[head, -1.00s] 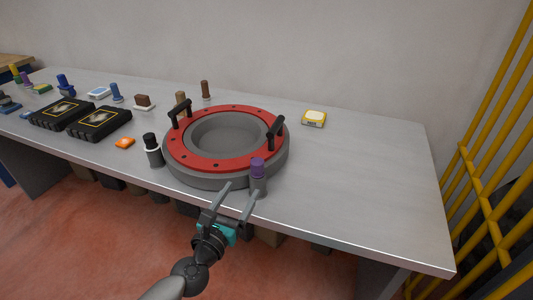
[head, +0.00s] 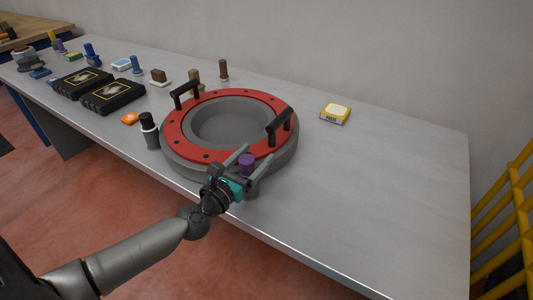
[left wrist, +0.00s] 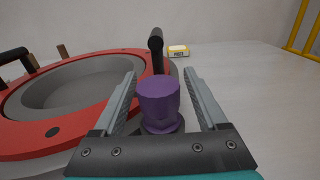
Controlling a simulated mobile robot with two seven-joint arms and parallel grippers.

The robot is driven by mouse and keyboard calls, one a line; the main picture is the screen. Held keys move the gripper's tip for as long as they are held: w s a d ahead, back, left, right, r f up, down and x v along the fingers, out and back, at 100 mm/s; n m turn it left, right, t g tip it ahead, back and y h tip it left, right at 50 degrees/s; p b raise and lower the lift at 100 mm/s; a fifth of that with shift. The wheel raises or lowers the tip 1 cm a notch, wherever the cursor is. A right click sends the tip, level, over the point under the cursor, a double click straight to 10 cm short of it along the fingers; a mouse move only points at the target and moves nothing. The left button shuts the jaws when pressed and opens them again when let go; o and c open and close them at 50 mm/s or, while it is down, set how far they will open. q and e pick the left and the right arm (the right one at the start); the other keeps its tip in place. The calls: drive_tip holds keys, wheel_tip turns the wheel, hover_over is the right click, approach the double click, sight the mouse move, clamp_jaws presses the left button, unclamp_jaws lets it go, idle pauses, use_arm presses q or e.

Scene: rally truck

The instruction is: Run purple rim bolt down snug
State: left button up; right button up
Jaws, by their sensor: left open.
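The purple rim bolt (head: 247,160) stands upright at the near right edge of the round grey housing with the red ring (head: 181,134). In the left wrist view the purple bolt head (left wrist: 158,98) sits between the two fingers, with a visible space on either side. My left gripper (head: 256,157) is open around the bolt. The lower part of the bolt is hidden by the gripper in the head view. My right gripper is not in view.
A black and white bolt (head: 149,130) stands left of the ring. Two black handles rise from the ring, the right handle (head: 279,125) close by. A yellow box (head: 335,113) lies behind right. Black cases (head: 112,96) lie left. The table's right side is clear.

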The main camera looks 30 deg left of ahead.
use_arm(q)
drive_tip(key=shift+w, duration=0.15)
clamp_jaws()
idle(0.6)
